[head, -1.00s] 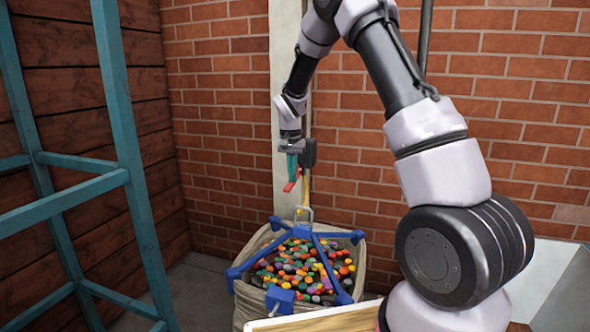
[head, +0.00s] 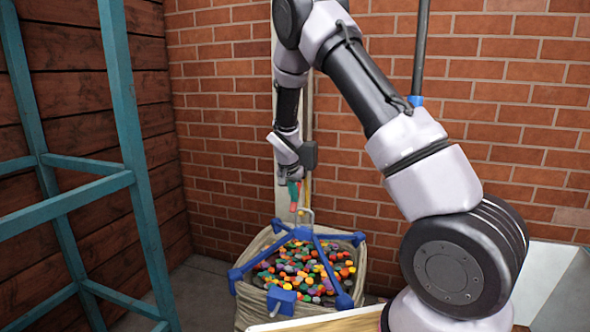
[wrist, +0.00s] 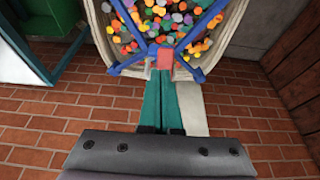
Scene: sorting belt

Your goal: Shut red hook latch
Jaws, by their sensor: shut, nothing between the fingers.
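The red hook latch (head: 294,207) shows as a small red piece just below my gripper (head: 295,200), above the rear corner of the blue bag frame. In the wrist view a red block (wrist: 166,58), likely the same latch, lies at the tips of my gripper (wrist: 166,71). The two teal fingers are shut side by side with nothing between them. They look to be touching or very near the red piece; I cannot tell which. A silver metal loop (head: 310,216) and a yellow strap (head: 308,190) are beside it. The latch's hook shape is mostly hidden.
A large fabric bag (head: 257,245) full of coloured pieces hangs in a blue frame (head: 330,236) below my gripper. A teal metal rack (head: 131,150) stands at the left. A brick wall and a vertical post are close behind.

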